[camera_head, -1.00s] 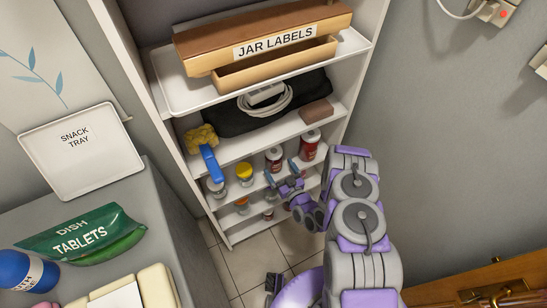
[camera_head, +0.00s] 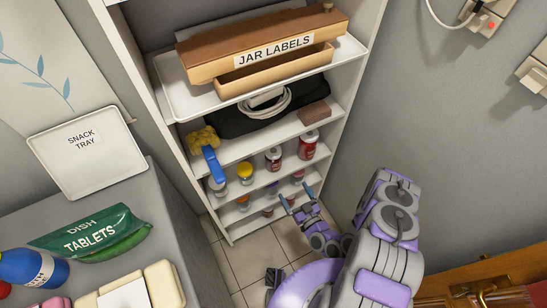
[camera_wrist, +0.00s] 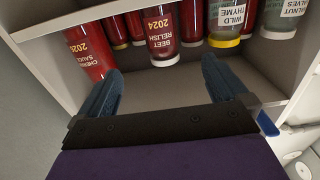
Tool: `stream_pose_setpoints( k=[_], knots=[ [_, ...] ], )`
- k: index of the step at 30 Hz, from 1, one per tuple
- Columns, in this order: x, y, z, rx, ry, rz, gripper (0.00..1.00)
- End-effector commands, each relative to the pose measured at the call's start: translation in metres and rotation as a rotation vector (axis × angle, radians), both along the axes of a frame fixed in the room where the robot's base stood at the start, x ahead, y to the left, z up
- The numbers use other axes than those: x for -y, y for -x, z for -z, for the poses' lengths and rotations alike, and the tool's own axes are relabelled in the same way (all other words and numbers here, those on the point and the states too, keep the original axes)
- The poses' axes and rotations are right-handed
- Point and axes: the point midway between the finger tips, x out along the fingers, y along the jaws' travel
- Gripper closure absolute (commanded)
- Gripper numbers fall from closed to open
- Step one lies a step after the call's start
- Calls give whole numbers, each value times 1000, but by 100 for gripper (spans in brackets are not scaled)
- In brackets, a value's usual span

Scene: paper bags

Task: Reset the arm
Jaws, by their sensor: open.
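My gripper (camera_head: 299,195) is in front of the lower shelves of the white shelf unit (camera_head: 337,115), at the right of the head view's middle. Its two blue fingers are apart with nothing between them. In the wrist view my gripper (camera_wrist: 158,92) points at a shelf of jars and touches none of them. A red beet relish jar (camera_wrist: 161,33) stands beyond the fingers. A red cherry sauce jar (camera_wrist: 90,50) is at the left, and a wild thyme jar (camera_wrist: 231,22) is at the right.
A jar labels box (camera_head: 275,52) sits on a white tray high in the unit. A blue-handled brush (camera_head: 211,163) overhangs a shelf edge. A counter at left holds a snack tray (camera_head: 88,160) and a dish tablets bag (camera_head: 92,234). Tiled floor below is clear.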

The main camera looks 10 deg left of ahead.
Motion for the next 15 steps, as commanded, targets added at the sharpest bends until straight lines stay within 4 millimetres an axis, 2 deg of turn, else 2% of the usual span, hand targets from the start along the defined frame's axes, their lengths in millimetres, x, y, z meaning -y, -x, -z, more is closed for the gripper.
stream_pose_setpoints(
  k=[5,11,15],
  knots=[
    [2,-5,-1,-8,29,-20,0],
    [8,-37,-3,-71,162,-97,0],
    [19,-62,-8,-135,278,-138,0]
  ],
)
